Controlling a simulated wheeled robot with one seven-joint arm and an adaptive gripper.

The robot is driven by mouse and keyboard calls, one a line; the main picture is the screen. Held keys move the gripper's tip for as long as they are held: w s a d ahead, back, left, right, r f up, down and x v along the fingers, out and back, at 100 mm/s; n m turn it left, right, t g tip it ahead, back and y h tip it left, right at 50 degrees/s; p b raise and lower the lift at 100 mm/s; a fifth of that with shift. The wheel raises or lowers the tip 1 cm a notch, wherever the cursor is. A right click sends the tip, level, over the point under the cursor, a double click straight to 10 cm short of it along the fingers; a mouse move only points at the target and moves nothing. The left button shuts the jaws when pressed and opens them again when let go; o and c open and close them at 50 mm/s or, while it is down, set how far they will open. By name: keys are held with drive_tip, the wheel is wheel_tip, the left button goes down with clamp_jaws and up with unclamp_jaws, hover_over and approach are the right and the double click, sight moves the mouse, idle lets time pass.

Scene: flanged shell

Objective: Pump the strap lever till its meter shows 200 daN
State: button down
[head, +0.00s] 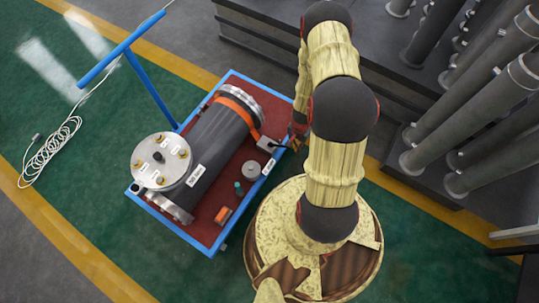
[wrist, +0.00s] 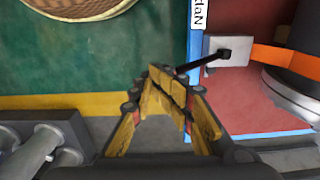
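The strap lever is a thin black bar (wrist: 204,62) on a pale grey box (wrist: 234,47) at the deck's edge. The box also shows in the head view (head: 267,144). An orange strap (head: 237,107) runs from it over the dark shell. My gripper (wrist: 168,82) has its yellow fingers brought together at the lever's outer end. I cannot tell whether the lever tip is between them or just beside them. In the head view my gripper (head: 297,141) is partly hidden by my arm. A white label (wrist: 200,12) ending in "daN" is cut off; no number is readable.
The dark flanged shell (head: 207,140) lies on a red deck with a blue frame (head: 213,247) and blue handle (head: 122,48). A small grey part (head: 251,169), a teal bottle (head: 239,188) and an orange item (head: 222,215) stand there. Grey pipes (head: 470,110) stand at right.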

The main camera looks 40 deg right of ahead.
drive_tip(key=shift+s+d+f+b, duration=0.15)
drive_tip(key=shift+f+b, duration=1.05)
drive_tip(key=shift+f, duration=0.5)
drive_tip(key=shift+s+f, duration=0.5)
drive_tip(key=shift+f, duration=1.55)
wheel_tip(320, 180, up, 12)
drive_tip(key=p, duration=1)
drive_tip(key=shift+s+d, duration=0.15)
drive_tip(key=shift+d, duration=0.1)
drive_tip(key=w, duration=0.1)
drive_tip(key=w+p, duration=0.1)
drive_tip(key=w+a+p, duration=0.1)
drive_tip(key=shift+a+r, duration=0.1)
drive_tip(key=shift+r, duration=0.25)
drive_tip(key=shift+a, duration=0.1)
drive_tip(key=shift+f, duration=0.15)
